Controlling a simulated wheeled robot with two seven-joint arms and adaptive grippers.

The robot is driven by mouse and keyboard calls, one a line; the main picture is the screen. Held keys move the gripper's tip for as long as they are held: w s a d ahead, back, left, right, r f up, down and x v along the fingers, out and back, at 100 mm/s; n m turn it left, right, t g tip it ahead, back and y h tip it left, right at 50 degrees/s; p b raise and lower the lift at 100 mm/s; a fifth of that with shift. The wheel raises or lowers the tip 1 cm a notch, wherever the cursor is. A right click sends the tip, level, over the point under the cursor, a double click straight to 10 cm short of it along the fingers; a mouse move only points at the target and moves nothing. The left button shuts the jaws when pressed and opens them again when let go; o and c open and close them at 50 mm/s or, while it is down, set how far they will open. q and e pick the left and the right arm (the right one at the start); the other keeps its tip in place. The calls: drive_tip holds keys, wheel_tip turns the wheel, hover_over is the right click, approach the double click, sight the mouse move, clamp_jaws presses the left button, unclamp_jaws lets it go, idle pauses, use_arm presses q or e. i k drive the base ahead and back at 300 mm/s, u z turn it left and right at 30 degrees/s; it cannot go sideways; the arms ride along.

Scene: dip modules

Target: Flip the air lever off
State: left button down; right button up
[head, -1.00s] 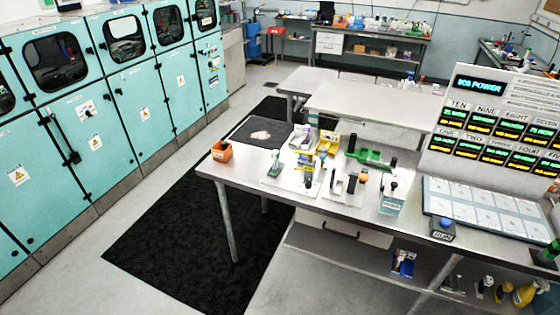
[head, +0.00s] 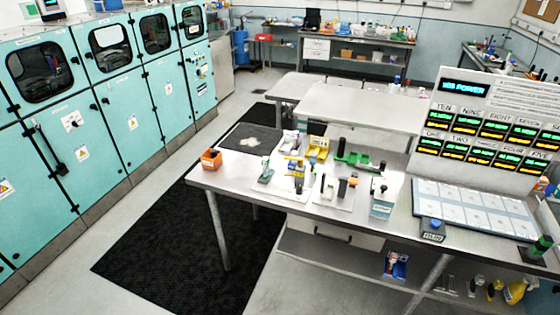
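No lever in the head view is readable as the air lever. A small pale box (head: 382,208) with a blue-edged label and a dark knob on top stands at the front edge of the metal workbench (head: 228,179). Its label is too small to read, so I cannot tell whether it carries the air lever or how its knob is set. A dark blue box (head: 432,232) with a button-like top and a label sits further right along the edge. Neither of my grippers is in view.
An orange bin (head: 211,161), small fixtures and a green tool (head: 358,161) stand on the bench. A panel with lit displays (head: 489,131) rises at right. Teal cabinets (head: 131,115) line the left. Floor around the black mat (head: 180,245) is clear.

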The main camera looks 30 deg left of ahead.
sight(300, 160)
drive_tip(key=u, duration=0.15)
drive_tip(key=k, duration=0.3)
drive_tip(key=u, duration=0.7)
drive_tip(key=i, duration=0.45)
drive_tip(key=z, duration=0.1)
